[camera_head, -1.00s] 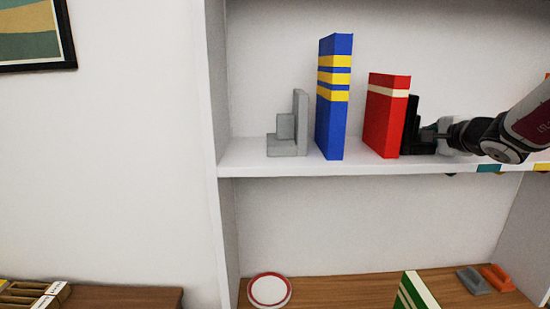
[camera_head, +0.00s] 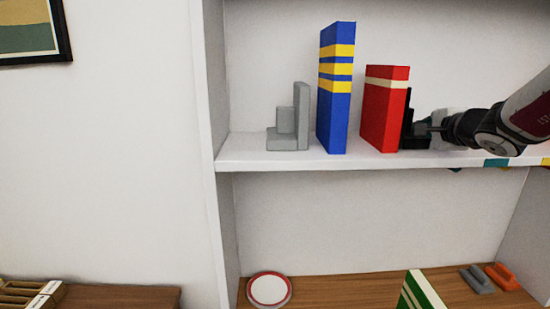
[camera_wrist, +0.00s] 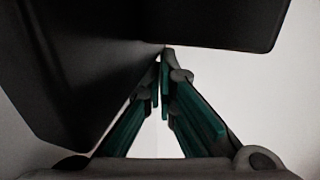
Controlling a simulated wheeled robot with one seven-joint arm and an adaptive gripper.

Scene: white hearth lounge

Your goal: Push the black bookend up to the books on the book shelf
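The black bookend (camera_head: 410,130) stands on the white shelf (camera_head: 300,162), right against or very near the red book (camera_head: 382,112). The tall blue book (camera_head: 335,95) stands upright to the left, with a narrow gap between it and the red book. My gripper (camera_head: 432,128) is at the right side of the bookend, low over the shelf. In the wrist view, the green-padded fingers (camera_wrist: 163,85) come together at their tips, shut with nothing between them. The dark bookend (camera_wrist: 80,70) fills the upper left there. Whether the fingertips touch it is hard to tell.
A grey bookend (camera_head: 290,122) stands left of the blue book. The shelf's side wall (camera_head: 208,80) is at the left. On the lower wooden shelf are a red-rimmed plate (camera_head: 269,289), a green book (camera_head: 424,290) and an orange bookend (camera_head: 502,276).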

